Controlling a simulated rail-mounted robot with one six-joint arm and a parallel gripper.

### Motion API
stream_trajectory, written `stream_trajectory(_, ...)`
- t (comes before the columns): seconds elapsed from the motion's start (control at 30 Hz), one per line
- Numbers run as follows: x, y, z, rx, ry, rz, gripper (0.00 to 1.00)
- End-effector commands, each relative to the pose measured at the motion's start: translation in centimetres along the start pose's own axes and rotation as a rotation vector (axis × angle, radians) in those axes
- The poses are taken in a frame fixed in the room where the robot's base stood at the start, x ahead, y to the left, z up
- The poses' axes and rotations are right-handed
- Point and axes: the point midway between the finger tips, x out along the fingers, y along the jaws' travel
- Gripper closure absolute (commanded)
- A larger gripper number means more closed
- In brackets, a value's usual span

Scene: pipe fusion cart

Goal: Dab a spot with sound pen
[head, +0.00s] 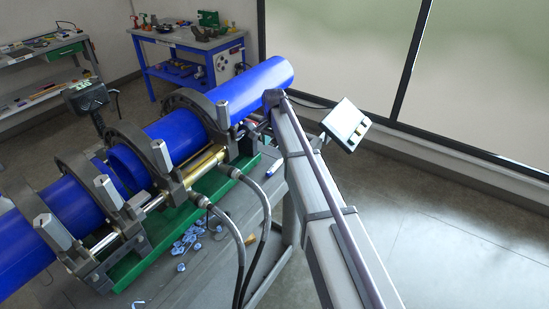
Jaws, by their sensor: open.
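A small white, pen-like thing with a blue end (272,188) is on the grey cart top, just left of my arm. I cannot tell whether it is the sound pen. A long blue pipe (255,88) lies in the clamps of the fusion machine (183,113), with a raised blue ring near its middle. No spot to dab can be made out on it. My grey arm reaches from the bottom right up to the pipe's right end. My gripper is not visible, and the arm hides part of the cart's right side.
Blue shavings (187,240) lie on the cart top (215,262). Two black hoses (262,225) loop over its front. A control box (345,124) stands right of my arm. A display unit (86,95) rises behind the clamps. A blue workbench (185,75) stands behind. Floor at right is clear.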

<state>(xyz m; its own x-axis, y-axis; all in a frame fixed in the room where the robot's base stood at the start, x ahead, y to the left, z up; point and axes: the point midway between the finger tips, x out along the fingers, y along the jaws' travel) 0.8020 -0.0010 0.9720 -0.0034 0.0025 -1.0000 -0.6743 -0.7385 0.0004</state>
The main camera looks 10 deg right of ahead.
Motion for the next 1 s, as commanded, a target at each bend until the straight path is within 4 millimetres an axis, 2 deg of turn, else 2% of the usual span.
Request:
stream_trajectory(0.17,0.5,0.1,0.1,0.017,0.000,0.000,0.43)
stream_trajectory(0.4,5.3,0.1,0.1,0.015,0.000,0.000,0.43)
stream_trajectory(0.47,6.0,0.1,0.1,0.014,0.000,0.000,0.43)
stream_trajectory(0.67,6.3,0.1,0.1,0.014,0.000,0.000,0.43)
stream_trajectory(0.9,10.9,0.1,-0.1,0.013,0.000,0.000,0.43)
stream_trajectory(1.0,11.2,0.1,-0.1,0.013,0.000,0.000,0.43)
